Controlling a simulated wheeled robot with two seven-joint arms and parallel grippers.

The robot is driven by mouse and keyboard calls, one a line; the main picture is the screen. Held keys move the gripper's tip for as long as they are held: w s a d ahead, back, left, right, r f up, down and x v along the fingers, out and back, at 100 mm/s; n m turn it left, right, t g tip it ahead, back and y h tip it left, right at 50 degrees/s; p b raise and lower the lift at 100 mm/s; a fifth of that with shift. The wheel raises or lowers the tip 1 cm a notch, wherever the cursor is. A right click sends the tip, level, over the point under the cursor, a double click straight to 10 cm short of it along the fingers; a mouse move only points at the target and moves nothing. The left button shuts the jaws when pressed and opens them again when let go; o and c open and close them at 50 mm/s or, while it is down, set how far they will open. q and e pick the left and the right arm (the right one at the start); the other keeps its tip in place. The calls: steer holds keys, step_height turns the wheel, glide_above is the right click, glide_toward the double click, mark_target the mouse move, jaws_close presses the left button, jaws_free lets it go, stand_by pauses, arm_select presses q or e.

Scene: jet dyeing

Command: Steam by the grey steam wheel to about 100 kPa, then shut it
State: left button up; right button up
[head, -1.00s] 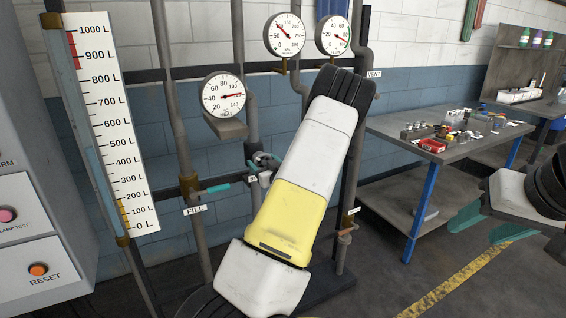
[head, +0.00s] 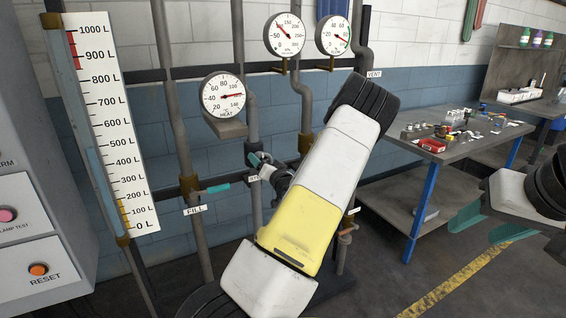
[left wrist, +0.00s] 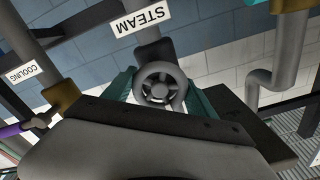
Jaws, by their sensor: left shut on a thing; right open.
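The grey steam wheel (left wrist: 158,85) sits below the STEAM label (left wrist: 140,18) in the left wrist view. My left gripper (left wrist: 158,92) has its green fingers on either side of the wheel, shut on it. In the head view the left gripper (head: 262,165) is small and partly hidden behind my arm, and the wheel is hard to make out. The kPa pressure gauge (head: 284,36) has its needle pointing up and left, roughly around 100; the exact reading is too small to tell. My right gripper (head: 488,222) is open and empty at the right.
The heat gauge (head: 222,95) and another round gauge (head: 332,36) hang on the pipes. A litre scale (head: 112,120) stands at left beside a cabinet with buttons (head: 38,270). A cluttered workbench (head: 400,150) stands at right.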

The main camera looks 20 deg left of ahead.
arm_select(q)
steer(key=shift+m, duration=0.7)
steer(key=o, duration=1.4)
steer(key=shift+c, duration=0.2)
steer(key=shift+d, duration=0.1)
steer(key=v, duration=0.7)
steer(key=shift+s+d, duration=0.2)
steer(key=shift+s, duration=0.1)
